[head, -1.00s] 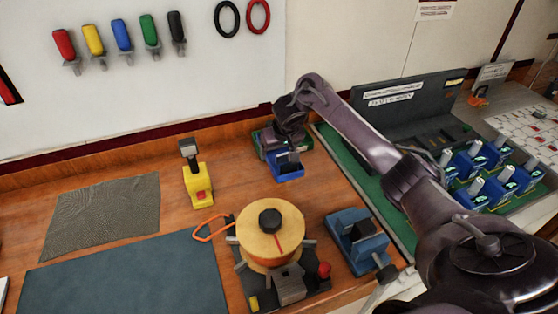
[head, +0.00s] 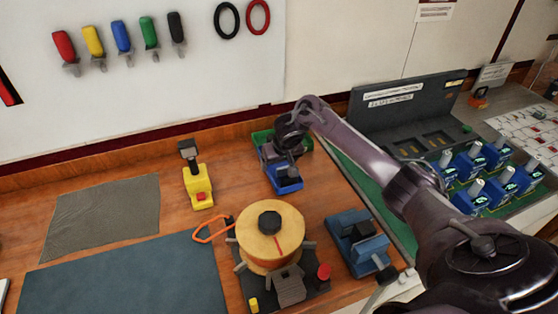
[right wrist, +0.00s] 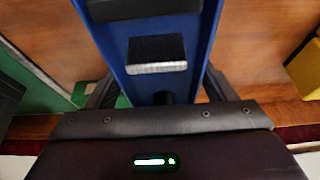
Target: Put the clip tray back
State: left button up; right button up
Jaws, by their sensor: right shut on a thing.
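The blue clip tray (head: 285,184) is at the back of the bench, below my right gripper (head: 283,155). In the right wrist view the blue tray (right wrist: 135,55) runs between the fingers of my right gripper (right wrist: 160,98), with a dark block in its middle. The gripper is shut on it. A green tray (head: 306,143) shows behind the blue one, partly covered by my gripper and the blue tray. Whether the blue tray touches the bench is hard to tell. My left gripper is not in view.
A yellow tool (head: 199,188) stands left of the tray. A wooden spool (head: 257,238) and a blue clamp-like device (head: 358,243) stand in front. The breaker panel (head: 400,110) is to the right. Bench between yellow tool and tray is clear.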

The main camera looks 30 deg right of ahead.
jog(key=o, duration=1.2)
jog(key=shift+r, duration=0.1)
jog(key=shift+r, duration=0.1)
jog(key=shift+r, duration=0.35)
jog(key=p+v, duration=0.5)
jog(key=v, duration=0.7)
jog(key=shift+s+a+r, duration=0.1)
